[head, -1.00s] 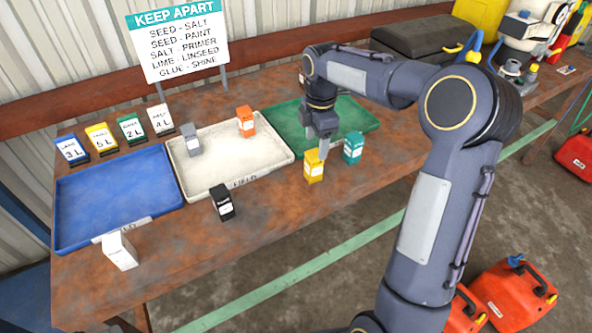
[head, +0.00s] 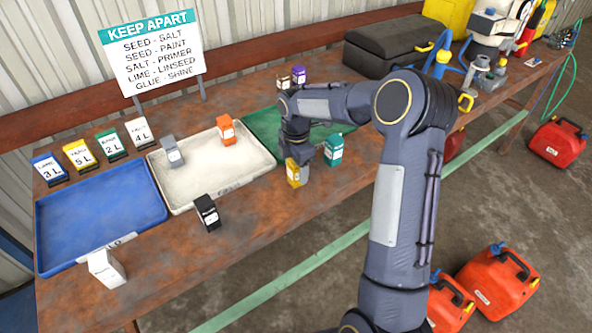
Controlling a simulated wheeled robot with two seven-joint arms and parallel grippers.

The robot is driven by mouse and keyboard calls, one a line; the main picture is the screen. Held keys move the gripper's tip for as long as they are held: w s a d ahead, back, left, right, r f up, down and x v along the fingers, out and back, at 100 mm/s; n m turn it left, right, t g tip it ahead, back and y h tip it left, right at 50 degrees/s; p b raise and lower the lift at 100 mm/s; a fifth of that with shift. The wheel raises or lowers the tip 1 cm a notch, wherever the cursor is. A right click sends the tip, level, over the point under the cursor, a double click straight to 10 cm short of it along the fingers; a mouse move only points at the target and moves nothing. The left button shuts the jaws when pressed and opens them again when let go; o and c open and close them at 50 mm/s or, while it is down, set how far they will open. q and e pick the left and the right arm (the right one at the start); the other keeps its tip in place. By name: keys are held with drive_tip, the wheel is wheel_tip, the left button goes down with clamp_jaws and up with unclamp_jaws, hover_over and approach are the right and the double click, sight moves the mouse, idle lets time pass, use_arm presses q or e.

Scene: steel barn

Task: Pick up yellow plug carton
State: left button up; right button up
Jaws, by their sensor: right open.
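The yellow plug carton (head: 293,174) stands on the rusty table in front of the green tray (head: 262,128). My right gripper (head: 297,160) is open and low over the carton, with its fingers at the carton's upper part. The fingertips are small and partly hidden, so I cannot tell whether they touch it. A teal carton (head: 333,150) stands close by on the right. My left gripper is not in view.
A white tray (head: 262,160) holds a grey carton (head: 172,151) and an orange carton (head: 226,130). A blue tray (head: 100,210) is empty. A black carton (head: 207,213) and a white carton (head: 106,269) stand near the front edge. Two small cartons stand behind my right arm.

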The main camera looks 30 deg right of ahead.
drive_tip(key=c, duration=1.1)
drive_tip(key=shift+r, duration=0.1)
